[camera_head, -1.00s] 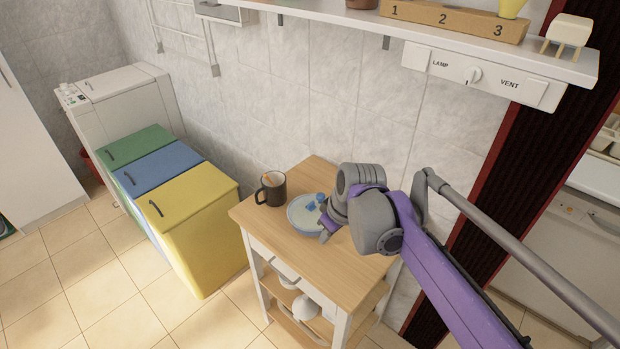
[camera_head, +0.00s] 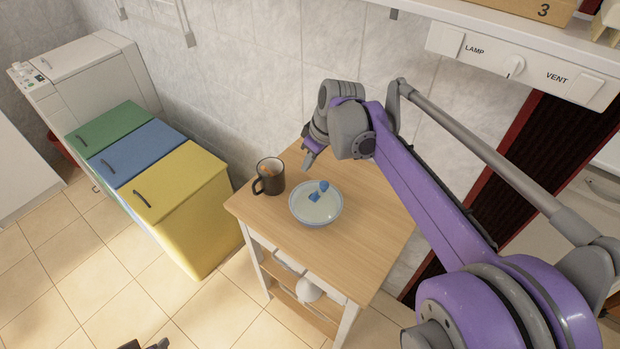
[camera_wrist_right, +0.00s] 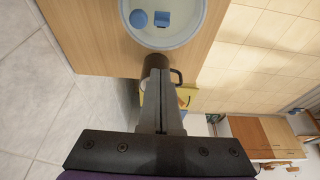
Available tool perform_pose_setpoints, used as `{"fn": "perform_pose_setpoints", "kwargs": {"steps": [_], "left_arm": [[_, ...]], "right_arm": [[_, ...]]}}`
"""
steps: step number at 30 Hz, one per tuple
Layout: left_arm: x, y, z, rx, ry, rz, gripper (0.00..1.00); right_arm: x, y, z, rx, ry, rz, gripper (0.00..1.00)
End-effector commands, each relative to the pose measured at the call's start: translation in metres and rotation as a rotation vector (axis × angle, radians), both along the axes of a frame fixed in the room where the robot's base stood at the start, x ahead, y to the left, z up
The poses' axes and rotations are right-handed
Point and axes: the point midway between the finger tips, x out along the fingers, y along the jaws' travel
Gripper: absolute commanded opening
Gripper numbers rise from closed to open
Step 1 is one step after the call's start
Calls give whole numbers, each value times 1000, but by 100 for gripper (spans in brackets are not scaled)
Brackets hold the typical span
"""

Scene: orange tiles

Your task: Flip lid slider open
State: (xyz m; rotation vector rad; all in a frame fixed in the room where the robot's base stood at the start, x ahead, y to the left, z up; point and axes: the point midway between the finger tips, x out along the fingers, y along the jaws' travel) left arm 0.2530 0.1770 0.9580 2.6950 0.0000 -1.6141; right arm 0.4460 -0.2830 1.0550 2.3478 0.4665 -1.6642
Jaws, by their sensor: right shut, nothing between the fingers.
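Three lidded bins stand side by side on the left in the head view: a green one (camera_head: 108,128), a blue one (camera_head: 140,152) and a yellow one (camera_head: 178,188), each with a dark handle and its lid down. I cannot make out a separate slider on any lid. My right gripper (camera_head: 309,162) is above the back of the small wooden table, beyond the mug and bowl. It is shut and empty in the wrist view (camera_wrist_right: 160,115). A small dark part at the bottom edge of the head view may be my left gripper; its jaws cannot be judged.
The wooden table (camera_head: 265,218) holds a dark mug (camera_head: 270,180) and a pale bowl (camera_head: 307,216) with two blue pieces (camera_head: 318,192) inside. A white washing machine (camera_head: 95,70) stands behind the bins. A shelf with LAMP and VENT switches (camera_head: 515,66) overhangs the right. Tiled floor at front left is clear.

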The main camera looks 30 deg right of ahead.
Motion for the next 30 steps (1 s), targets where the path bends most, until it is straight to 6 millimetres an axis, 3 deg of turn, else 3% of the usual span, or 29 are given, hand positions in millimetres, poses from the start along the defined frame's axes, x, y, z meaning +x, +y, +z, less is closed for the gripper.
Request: {"fn": "perform_pose_setpoints", "kwargs": {"steps": [5, 15, 22, 30], "left_arm": [[-1, 0, -2, 0, 1, 0, 46], [-3, 0, -7, 0, 5, 0, 46], [1, 0, 2, 0, -2, 0, 46], [1, 0, 3, 0, -3, 0, 46]], "right_arm": [[8, 3, -23, 0, 0, 1, 0], [30, 13, -92, 0, 0, 2, 0], [1, 0, -90, 0, -1, -2, 0], [-8, -3, -91, 0, 0, 1, 0]]}}
